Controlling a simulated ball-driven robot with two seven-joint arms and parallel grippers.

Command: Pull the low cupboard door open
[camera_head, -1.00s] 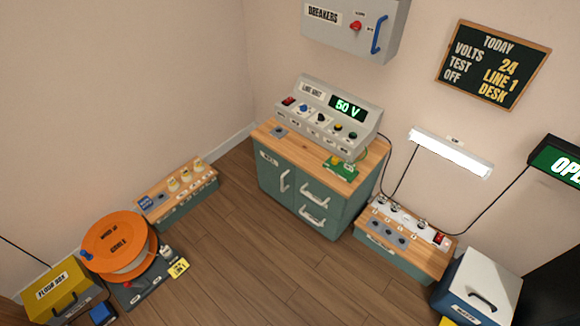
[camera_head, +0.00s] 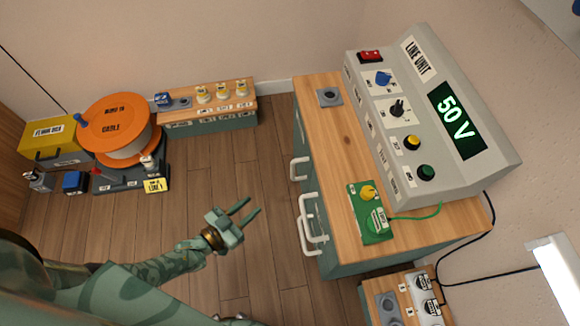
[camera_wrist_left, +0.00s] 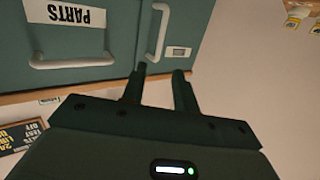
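The green cupboard with a wooden top (camera_head: 322,135) stands right of centre in the head view. My left gripper (camera_head: 247,211) is open and empty, in front of the cupboard and apart from the handles. Its two spread fingers also show in the left wrist view (camera_wrist_left: 160,72).
A line unit (camera_head: 435,115) and a green box (camera_head: 370,212) stand on the cupboard top. A drawer handle (camera_wrist_left: 75,60) is beside the door in the wrist view. An orange cable reel (camera_head: 115,128) stands at left. Floor (camera_head: 250,170) before the door is clear.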

